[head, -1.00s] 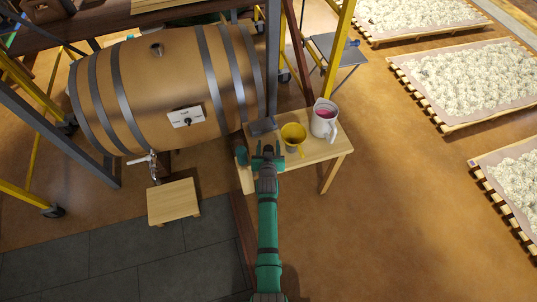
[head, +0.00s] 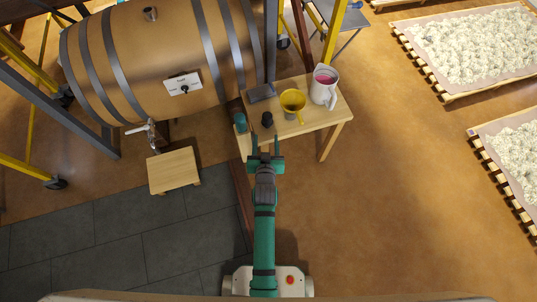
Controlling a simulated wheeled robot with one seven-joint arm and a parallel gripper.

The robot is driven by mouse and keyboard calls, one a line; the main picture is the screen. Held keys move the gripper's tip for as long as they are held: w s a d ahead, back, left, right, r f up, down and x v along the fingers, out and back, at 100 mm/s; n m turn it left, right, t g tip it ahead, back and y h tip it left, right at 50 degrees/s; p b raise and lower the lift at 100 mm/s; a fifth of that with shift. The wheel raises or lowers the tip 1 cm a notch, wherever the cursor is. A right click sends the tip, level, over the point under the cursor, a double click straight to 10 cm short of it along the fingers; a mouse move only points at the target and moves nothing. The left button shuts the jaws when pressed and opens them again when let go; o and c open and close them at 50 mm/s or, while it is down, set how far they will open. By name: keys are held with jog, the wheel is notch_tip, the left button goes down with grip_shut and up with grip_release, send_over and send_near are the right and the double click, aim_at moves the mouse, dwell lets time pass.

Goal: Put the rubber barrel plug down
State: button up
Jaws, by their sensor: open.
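The rubber barrel plug (head: 267,119) is a small dark piece standing on the light wooden table (head: 318,115), left of a yellow funnel. My gripper (head: 265,140) is open, its two fingers pointing at the plug from the near side of the table. The plug sits just beyond the fingertips, and a small gap shows between them.
On the table are a yellow funnel (head: 292,102), a white jug (head: 324,88) with pink contents, a dark flat piece (head: 261,92) and a teal object (head: 240,123). A low wooden stool (head: 173,171) stands below the tap.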

jog(key=s+f+v, duration=0.1)
jog(key=f+v, duration=0.2)
jog(key=v, duration=1.9)
jog(key=s+d+r+t, duration=0.1)
jog(key=s+r, duration=1.2)
jog(key=shift+s+d+t, duration=0.15)
jog(key=shift+s+t, duration=0.05)
jog(key=shift+t, duration=0.2)
